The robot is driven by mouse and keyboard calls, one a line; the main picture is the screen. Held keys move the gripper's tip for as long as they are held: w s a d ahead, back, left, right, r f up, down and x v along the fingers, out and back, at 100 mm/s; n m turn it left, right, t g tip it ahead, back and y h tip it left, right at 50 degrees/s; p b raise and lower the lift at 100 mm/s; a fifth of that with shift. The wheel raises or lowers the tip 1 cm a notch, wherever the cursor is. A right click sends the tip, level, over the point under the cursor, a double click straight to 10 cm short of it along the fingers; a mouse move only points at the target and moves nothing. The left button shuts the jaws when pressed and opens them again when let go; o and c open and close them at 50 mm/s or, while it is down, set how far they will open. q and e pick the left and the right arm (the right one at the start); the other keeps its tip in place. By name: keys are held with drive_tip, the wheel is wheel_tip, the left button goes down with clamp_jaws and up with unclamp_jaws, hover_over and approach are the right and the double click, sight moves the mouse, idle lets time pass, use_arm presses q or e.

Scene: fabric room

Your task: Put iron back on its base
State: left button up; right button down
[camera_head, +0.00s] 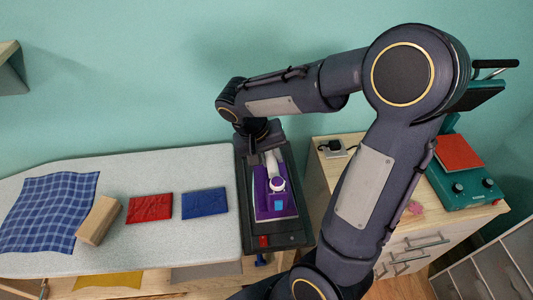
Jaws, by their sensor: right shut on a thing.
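A purple and white iron (276,186) is over the dark base tray (247,205) at the right end of the ironing board. My right arm reaches over from the right. My right gripper (270,153) is shut on the iron near its back end and partly covers it. I cannot tell whether the iron touches the base or is held just above it. My left gripper is not in view.
The ironing board (160,245) holds a blue checked cloth (50,212), a wooden block (99,221), a folded red cloth (150,208) and a folded blue cloth (204,203). At right, a wooden cabinet (322,175) bears a green heat press (465,190).

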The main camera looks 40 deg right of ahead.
drive_tip(key=shift+f, duration=1.45)
drive_tip(key=shift+f, duration=0.15)
drive_tip(key=c, duration=1.2)
unclamp_jaws()
